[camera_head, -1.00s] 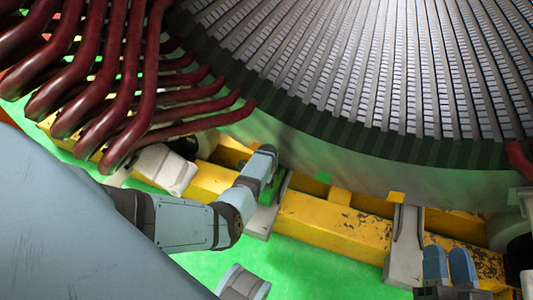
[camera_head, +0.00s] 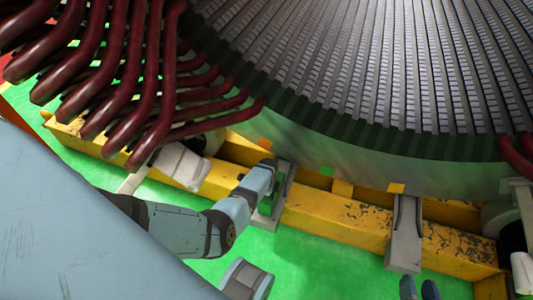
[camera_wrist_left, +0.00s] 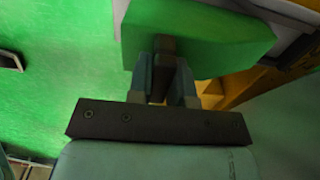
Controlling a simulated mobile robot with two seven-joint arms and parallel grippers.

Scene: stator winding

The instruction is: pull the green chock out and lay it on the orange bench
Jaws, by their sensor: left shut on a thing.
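The green chock (camera_head: 267,206) sits at a grey bracket (camera_head: 284,180) on the yellow beam, below the stator's rim, partly hidden by my left gripper (camera_head: 266,166) in the head view. In the left wrist view the chock (camera_wrist_left: 205,38) is a green block with a dark handle (camera_wrist_left: 165,46). My left gripper (camera_wrist_left: 166,82) is shut on that handle. My right gripper (camera_head: 419,289) is at the bottom edge of the head view, its two blue fingers slightly apart and empty. An orange edge (camera_head: 12,112) shows at the far left; I cannot tell whether it is the bench.
The large stator (camera_head: 360,150) fills the upper right. Dark red bent coils (camera_head: 130,100) hang over the upper left. The yellow beam (camera_head: 335,217) runs below the stator, with another grey bracket (camera_head: 404,240) to the right. Green floor (camera_head: 320,265) is open in front.

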